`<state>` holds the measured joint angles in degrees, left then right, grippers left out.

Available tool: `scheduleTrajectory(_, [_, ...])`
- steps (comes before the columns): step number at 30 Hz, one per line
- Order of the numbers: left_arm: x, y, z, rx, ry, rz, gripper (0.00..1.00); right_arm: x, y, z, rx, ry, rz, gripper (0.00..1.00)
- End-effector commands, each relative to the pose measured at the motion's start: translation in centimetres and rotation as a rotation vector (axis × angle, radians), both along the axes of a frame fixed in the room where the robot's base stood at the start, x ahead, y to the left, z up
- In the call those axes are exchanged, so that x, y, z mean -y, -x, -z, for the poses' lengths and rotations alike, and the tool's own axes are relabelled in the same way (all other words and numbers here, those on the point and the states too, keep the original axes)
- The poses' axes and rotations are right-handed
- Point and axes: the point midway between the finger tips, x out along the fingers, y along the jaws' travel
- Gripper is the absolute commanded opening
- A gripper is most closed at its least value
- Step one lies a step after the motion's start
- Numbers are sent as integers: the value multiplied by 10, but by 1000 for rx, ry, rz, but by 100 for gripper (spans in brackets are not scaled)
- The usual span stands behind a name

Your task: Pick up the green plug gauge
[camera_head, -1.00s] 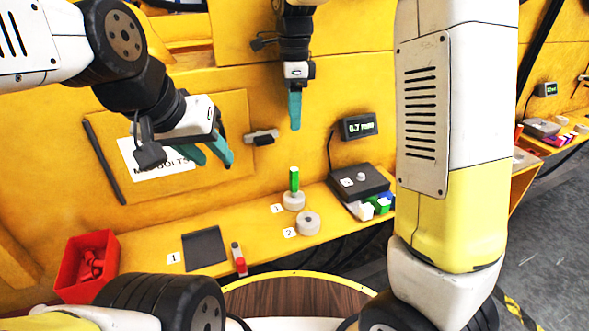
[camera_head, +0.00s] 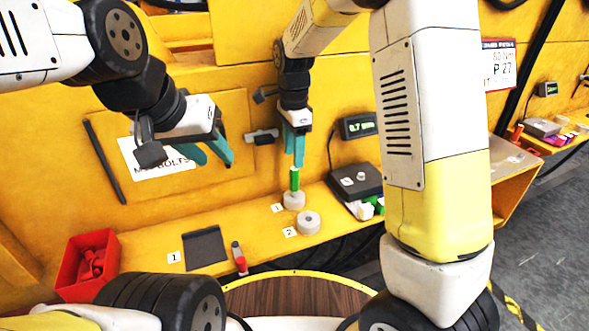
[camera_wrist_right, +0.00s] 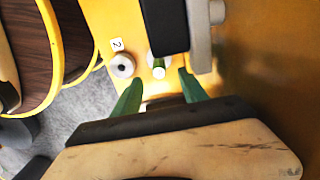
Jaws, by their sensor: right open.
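The green plug gauge (camera_head: 294,180) stands upright in the grey ring-shaped casting by label 1 on the yellow shelf. Its pale end and green side show in the right wrist view (camera_wrist_right: 159,68), ahead of the fingers. My right gripper (camera_head: 294,162) is just above the gauge's top, fingers pointing down. In the right wrist view its teal fingers (camera_wrist_right: 158,92) are spread apart with nothing between them. My left gripper (camera_head: 218,162) hangs to the left, in front of the back panel, away from the gauge; its two teal fingers are apart and empty.
A second grey ring (camera_head: 308,222) sits by label 2, close to the gauge. A dark box (camera_head: 355,182) stands to the right, beneath a small display (camera_head: 358,126). A red bin (camera_head: 88,266), a dark mat (camera_head: 205,248) and a red-tipped item (camera_head: 239,258) lie left.

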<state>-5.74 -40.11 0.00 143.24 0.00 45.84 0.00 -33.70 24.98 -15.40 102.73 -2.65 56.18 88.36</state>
Motion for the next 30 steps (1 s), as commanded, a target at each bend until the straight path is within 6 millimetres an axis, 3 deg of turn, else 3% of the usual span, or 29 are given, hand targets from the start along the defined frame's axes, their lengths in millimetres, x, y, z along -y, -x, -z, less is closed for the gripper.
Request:
scheduleTrajectory(15, [0,0,0,0,0,0,36,3,2,65,-4,2,2,51])
scheduleTrajectory(25, [0,0,0,0,0,0,36,2,2,74,0,0,2,51])
scheduleTrajectory(30, [0,0,0,0,0,0,36,2,2,74,0,0,3,19])
